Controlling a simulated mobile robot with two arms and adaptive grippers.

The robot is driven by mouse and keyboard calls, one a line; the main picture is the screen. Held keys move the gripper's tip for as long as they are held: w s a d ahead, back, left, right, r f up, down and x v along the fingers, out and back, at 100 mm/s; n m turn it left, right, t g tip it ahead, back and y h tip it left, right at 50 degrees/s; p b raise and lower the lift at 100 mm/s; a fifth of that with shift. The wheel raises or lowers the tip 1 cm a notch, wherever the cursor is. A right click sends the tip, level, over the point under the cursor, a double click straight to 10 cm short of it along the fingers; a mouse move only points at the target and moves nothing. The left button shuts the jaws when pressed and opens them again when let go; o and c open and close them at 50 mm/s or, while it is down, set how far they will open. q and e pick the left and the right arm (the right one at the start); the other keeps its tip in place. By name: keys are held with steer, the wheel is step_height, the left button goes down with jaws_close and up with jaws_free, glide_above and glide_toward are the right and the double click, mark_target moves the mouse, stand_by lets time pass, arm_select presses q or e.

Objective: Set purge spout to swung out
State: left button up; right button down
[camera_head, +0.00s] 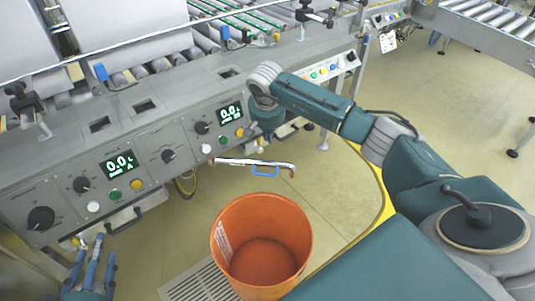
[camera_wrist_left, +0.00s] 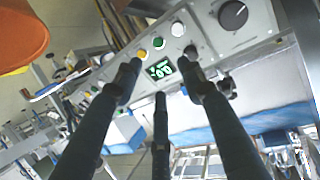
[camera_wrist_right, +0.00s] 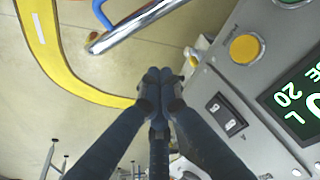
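The purge spout looks to be the pale metal tube with a blue handle (camera_head: 255,165), just behind the orange bucket (camera_head: 262,240) in the head view. In the right wrist view the shiny tube (camera_wrist_right: 142,25) and its blue handle (camera_wrist_right: 103,12) show at the top. My right gripper (camera_wrist_right: 158,80) has its fingertips together, with nothing seen between them, beside the panel and apart from the tube. In the head view its fingers are mostly hidden by my wrist. My left gripper (camera_head: 92,262) is at lower left, fingers spread and empty; its spread fingers (camera_wrist_left: 160,80) also show in the left wrist view.
The grey control panel (camera_head: 150,165) carries knobs, coloured buttons and two displays, one labelled B (camera_head: 231,113) and one A (camera_head: 119,163). Rollers and pale sheets lie behind it. A floor grate (camera_head: 195,285) is left of the bucket. A yellow strip (camera_wrist_right: 45,45) curves across the floor.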

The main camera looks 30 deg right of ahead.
arm_select(q)
step_height(320, 180, up, 14)
steer(key=w+d+t+h+b, duration=0.1)
steer(key=d+t+h+b, duration=0.1)
steer(key=t, duration=0.5)
steer(key=shift+d+r, duration=0.15)
steer(key=shift+r, duration=0.1)
arm_select(e)
step_height(320, 180, down, 7)
steer(key=s+a, duration=0.1)
steer(key=shift+r, duration=0.2)
steer(key=shift+s, duration=0.1)
steer(key=shift+a, duration=0.1)
